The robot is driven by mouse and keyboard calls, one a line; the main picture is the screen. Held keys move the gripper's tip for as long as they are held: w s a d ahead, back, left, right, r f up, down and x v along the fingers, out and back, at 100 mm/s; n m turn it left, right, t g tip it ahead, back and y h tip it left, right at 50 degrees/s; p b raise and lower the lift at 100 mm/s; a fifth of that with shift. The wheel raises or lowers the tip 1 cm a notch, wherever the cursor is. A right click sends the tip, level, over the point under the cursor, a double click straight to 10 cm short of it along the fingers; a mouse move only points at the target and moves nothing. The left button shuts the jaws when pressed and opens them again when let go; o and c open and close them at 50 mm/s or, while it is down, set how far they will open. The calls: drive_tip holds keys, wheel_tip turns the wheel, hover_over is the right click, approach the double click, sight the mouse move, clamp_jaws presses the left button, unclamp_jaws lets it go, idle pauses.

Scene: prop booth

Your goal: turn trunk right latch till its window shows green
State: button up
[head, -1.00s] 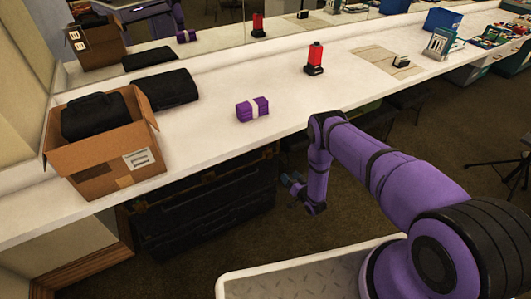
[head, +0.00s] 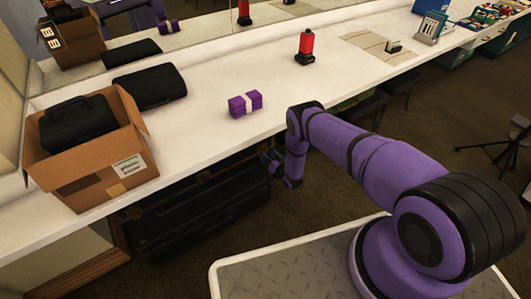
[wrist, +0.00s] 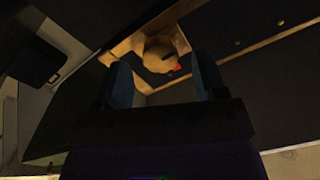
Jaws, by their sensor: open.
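The dark trunk (head: 195,218) sits on the floor under the counter in the head view. In the wrist view, a tan rounded latch knob (wrist: 158,54) stands on a brass-coloured plate on the trunk's dark face. A small red patch (wrist: 178,67) shows at the knob's right side, and I see no green there. My gripper (wrist: 163,72) is open, with its two blue-grey fingers on either side below the knob. Contact cannot be told. In the head view my gripper (head: 270,164) is by the trunk's right end, partly lost in shadow.
The white counter (head: 210,130) overhangs the trunk. On it are a cardboard box (head: 120,165) with a black case, another black case (head: 150,86), a purple bundle (head: 245,104) and a red-and-black item (head: 306,46).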

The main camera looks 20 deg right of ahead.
drive_tip(key=shift+x, duration=1.35)
drive_tip(key=shift+c, duration=0.2)
drive_tip(key=c, duration=0.9)
